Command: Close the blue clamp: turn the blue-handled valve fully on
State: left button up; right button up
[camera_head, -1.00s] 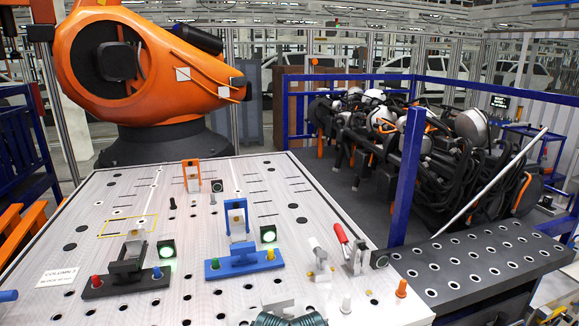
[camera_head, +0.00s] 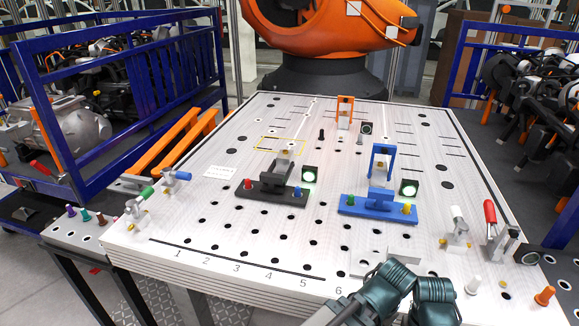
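The blue-handled valve (camera_head: 176,178) is on the left edge of the white table, beside a green-handled valve (camera_head: 139,203). Its short blue handle points right, roughly level. The blue clamp (camera_head: 379,202) stands on the middle right of the table on a blue base, with a raised blue frame (camera_head: 382,162) behind it. A lit green lamp (camera_head: 409,189) is beside it. Two dark teal ribbed parts, apparently of my arms, show at the bottom edge, well to the right of the valve. No gripper fingers can be made out.
A black clamp (camera_head: 269,183) with a lit green lamp stands left of the blue one. A red-handled toggle clamp (camera_head: 492,223) and a white-handled one (camera_head: 458,227) are at right. The numbered front left of the table (camera_head: 215,235) is clear. A blue-railed cart (camera_head: 110,100) stands beyond the left edge.

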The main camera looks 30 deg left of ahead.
aim_at(168, 172)
jog(key=u, duration=1.9)
